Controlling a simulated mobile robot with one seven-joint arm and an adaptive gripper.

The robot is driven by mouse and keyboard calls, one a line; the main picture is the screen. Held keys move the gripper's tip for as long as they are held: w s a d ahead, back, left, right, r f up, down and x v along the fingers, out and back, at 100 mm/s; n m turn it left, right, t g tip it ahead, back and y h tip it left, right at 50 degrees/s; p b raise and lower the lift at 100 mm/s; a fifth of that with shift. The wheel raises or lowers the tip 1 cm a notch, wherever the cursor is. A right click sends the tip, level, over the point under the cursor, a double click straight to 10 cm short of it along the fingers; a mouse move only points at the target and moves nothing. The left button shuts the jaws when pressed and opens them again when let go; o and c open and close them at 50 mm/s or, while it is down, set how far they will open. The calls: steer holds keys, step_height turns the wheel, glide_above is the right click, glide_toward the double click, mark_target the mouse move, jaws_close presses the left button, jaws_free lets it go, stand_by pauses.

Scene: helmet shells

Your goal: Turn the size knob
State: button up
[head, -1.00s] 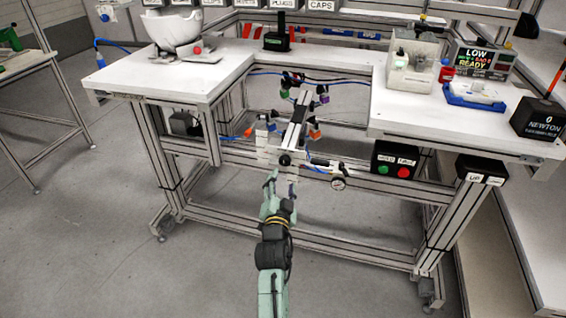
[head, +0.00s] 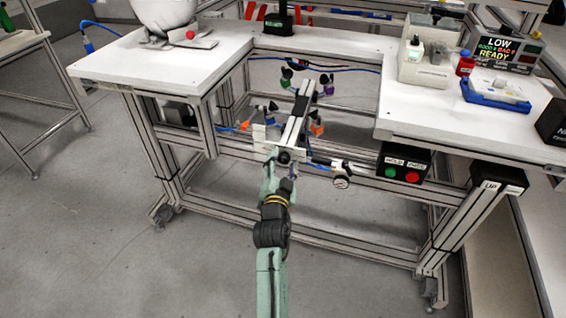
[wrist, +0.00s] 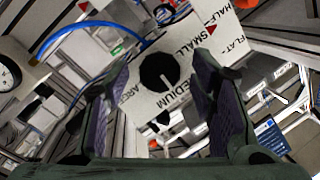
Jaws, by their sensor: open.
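The pointer line runs toward the MEDIUM side. In the head view the knob (head: 284,157) is a small dark disc at the near end of the rail fixture. My gripper (head: 281,172) is open just in front of it. It holds nothing, and I cannot tell whether a finger touches the knob.
A button box (head: 402,163) with green and red buttons hangs under the right bench. The white left bench top (head: 140,62) holds a white helmet shell (head: 165,12). Blue hoses run around the fixture.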

steer(key=shift+c, duration=0.5)
steer(key=c, duration=1)
steer(key=shift+c, duration=0.2)
steer(key=n+h+b, duration=0.1)
steer(key=n+b, duration=0.1)
steer(key=n, duration=0.1)
steer(key=shift+a+g, duration=0.2)
steer(key=shift+g, duration=0.2)
steer(key=n+h+b, duration=0.2)
steer(key=shift+w+n+g+b, duration=0.1)
steer(key=shift+n+g+b, duration=0.2)
steer(key=shift+n+g, duration=0.1)
steer(key=n+h+b, duration=0.2)
steer(key=n, duration=0.1)
steer(key=shift+a+n+h, duration=0.2)
steer(key=shift+n+h, duration=0.1)
steer(key=shift+h, duration=0.1)
steer(key=shift+w+n+g+h+b, duration=0.1)
steer(key=shift+n+g+h+b, duration=0.2)
steer(key=shift+n+h+b, duration=0.7)
steer(key=shift+n, duration=0.3)
